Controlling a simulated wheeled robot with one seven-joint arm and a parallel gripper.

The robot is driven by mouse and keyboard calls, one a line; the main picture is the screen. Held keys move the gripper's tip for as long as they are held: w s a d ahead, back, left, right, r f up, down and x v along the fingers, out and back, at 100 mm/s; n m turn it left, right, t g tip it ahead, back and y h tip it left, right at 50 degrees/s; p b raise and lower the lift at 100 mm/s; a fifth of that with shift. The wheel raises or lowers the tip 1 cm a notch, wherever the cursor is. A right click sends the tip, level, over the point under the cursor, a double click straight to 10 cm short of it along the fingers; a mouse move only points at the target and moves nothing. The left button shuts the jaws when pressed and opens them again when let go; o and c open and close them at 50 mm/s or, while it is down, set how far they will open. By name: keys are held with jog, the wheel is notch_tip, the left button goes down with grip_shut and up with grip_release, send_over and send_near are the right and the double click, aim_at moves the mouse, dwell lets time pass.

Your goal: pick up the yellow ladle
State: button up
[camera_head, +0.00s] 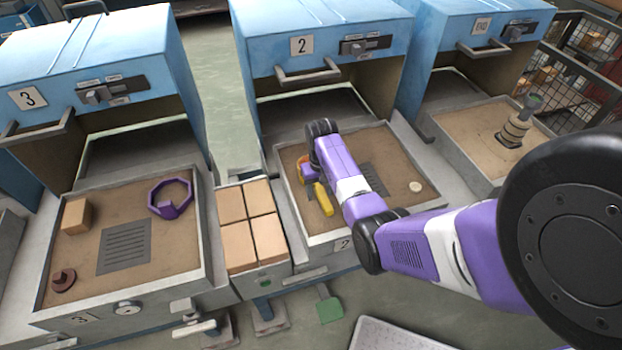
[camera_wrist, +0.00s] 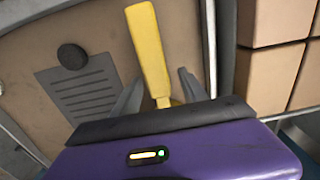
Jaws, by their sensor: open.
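The yellow ladle (camera_head: 324,199) lies on the sandy bed of the station marked 2, left of the grate. Its yellow handle also shows in the wrist view (camera_wrist: 147,50), running upward from between my fingers. My gripper (camera_head: 311,186) is low over that bed beside the ladle. In the wrist view its two grey fingers (camera_wrist: 160,92) are open, one on each side of the handle, with visible gaps. The ladle's other end is hidden by my gripper in the wrist view.
Cardboard boxes (camera_head: 238,243) stand left of the station 2 tray (camera_head: 349,236). A pale disc (camera_head: 416,187) lies at its right. Blue hood 2 (camera_head: 302,22) is behind. Station 3 holds a purple ring (camera_head: 171,209), and the right station has a stacked object (camera_head: 515,128).

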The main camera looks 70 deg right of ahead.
aim_at(319, 187)
grip_shut()
jog(key=shift+d, duration=0.1)
jog(key=shift+r, duration=0.15)
notch_tip(319, 187, up, 20)
jog(key=p, duration=0.4)
jog(key=shift+w, duration=0.15)
dwell(0.4)
